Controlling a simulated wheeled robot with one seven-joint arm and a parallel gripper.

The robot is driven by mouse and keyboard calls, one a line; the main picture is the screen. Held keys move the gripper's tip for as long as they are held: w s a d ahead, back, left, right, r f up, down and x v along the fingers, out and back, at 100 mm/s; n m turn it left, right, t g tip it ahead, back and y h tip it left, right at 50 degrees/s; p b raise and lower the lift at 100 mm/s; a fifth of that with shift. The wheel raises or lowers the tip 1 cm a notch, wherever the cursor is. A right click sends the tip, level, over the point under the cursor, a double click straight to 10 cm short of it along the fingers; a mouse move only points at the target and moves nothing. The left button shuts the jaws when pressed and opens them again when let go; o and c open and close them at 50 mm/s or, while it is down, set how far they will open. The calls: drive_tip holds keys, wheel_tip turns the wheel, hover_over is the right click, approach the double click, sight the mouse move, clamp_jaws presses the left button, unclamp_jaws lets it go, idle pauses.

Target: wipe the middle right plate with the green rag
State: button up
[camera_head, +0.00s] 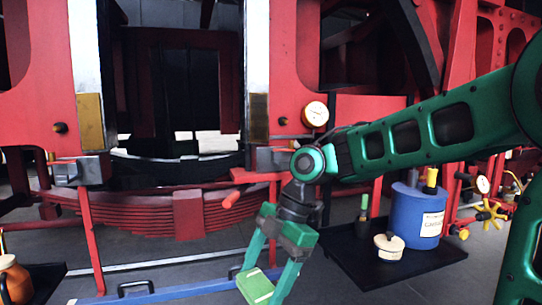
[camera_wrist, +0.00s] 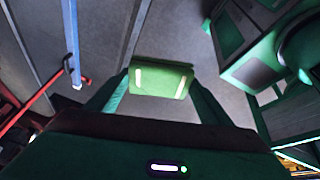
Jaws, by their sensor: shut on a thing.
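My gripper (camera_head: 268,278) is shut on the green rag (camera_head: 257,289), low in front of the locomotive frame. In the wrist view the rag (camera_wrist: 160,82) is a folded green pad with two pale strips, held between the two fingertips (camera_wrist: 160,84) above the grey floor. A vertical pale metal strip with a dark brownish plate (camera_head: 259,117) at its lower end is on the right side of the frame opening. A similar strip with a brass-coloured plate (camera_head: 91,122) is on the left side. I cannot tell which is the middle right plate. The rag is apart from both.
A red leaf spring (camera_head: 188,215) and red posts stand behind my gripper. A black tray (camera_head: 385,265) at right holds a blue can (camera_head: 418,215) and a cream pot (camera_head: 388,246). An orange bottle (camera_head: 13,280) is at lower left. A blue rail (camera_head: 160,295) runs along the floor.

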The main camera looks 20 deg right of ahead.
drive_tip(key=w+d+r+n+t+y, duration=0.1)
drive_tip(key=w+r+t, duration=0.3)
drive_tip(key=w, duration=0.4)
drive_tip(key=w+r+t+y, duration=0.1)
drive_tip(key=w+r+t, duration=0.3)
drive_tip(key=w, duration=0.4)
drive_tip(key=w+d+r+t, duration=0.4)
drive_tip(key=d+r, duration=0.1)
drive_tip(key=r, duration=0.2)
drive_tip(key=w+d+r+t, duration=0.4)
drive_tip(key=w+r+t, duration=0.1)
drive_tip(key=r, duration=0.2)
drive_tip(key=shift+w+r, duration=0.15)
drive_tip(key=shift+w, duration=2.7)
drive_tip(key=shift+w, duration=0.9)
drive_tip(key=shift+s+r, duration=0.15)
drive_tip(key=shift+r, duration=7.75)
